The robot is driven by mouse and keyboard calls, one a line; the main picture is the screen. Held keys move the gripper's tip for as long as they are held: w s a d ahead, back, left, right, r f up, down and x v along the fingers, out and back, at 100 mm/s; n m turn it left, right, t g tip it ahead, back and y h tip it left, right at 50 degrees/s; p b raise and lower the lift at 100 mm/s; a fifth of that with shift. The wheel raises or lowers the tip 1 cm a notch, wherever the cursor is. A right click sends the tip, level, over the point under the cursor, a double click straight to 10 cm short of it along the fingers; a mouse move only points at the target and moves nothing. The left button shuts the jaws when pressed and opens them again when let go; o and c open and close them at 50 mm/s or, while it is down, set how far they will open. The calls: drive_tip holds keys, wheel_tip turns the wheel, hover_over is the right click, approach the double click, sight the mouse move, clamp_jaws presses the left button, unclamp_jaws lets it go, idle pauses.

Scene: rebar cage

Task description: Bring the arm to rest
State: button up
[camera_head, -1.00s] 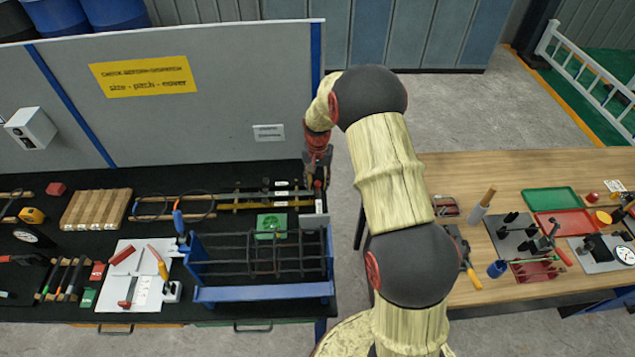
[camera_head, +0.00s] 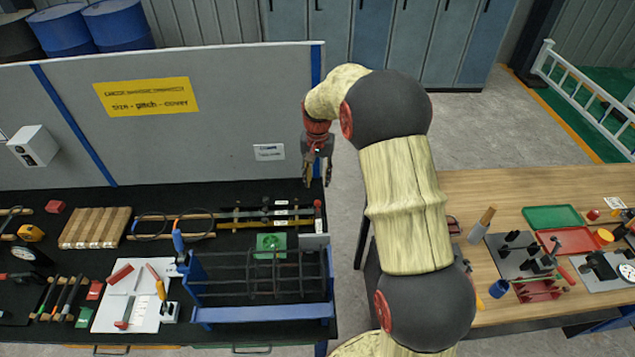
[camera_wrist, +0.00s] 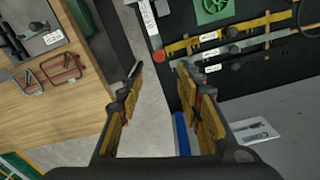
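My gripper (camera_head: 318,178) hangs from my raised arm near the right end of the black bench, in front of the grey partition. In the wrist view my gripper (camera_wrist: 158,82) has its two fingers spread apart with nothing between them. Grey floor shows through the gap, between the black bench and the wooden table. The gripper appears clear of the bench and touches nothing that I can see.
A blue rebar frame (camera_head: 262,311) with a dark bar cage stands on the black bench (camera_head: 100,203). Several bars lie behind it. The grey partition (camera_head: 225,110) is close beside the gripper. A wooden table (camera_head: 462,187) with trays (camera_head: 553,217) and tools stands right.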

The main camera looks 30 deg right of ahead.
idle(0.5)
drive_tip(key=s+a+r+n+t+b, duration=0.1)
drive_tip(key=s+a+b, duration=0.3)
drive_tip(key=s, duration=0.7)
drive_tip(key=s+a+r+n+t+b, duration=0.2)
drive_tip(key=s+a+n+b, duration=0.2)
drive_tip(key=s+b, duration=0.3)
drive_tip(key=s+a+r+n+t+b, duration=0.2)
drive_tip(key=s+a+b, duration=0.3)
drive_tip(key=s, duration=1)
drive_tip(key=shift+s+a+n+t+b, duration=0.2)
drive_tip(key=shift+n+t+b, duration=0.1)
drive_tip(key=shift+b, duration=0.4)
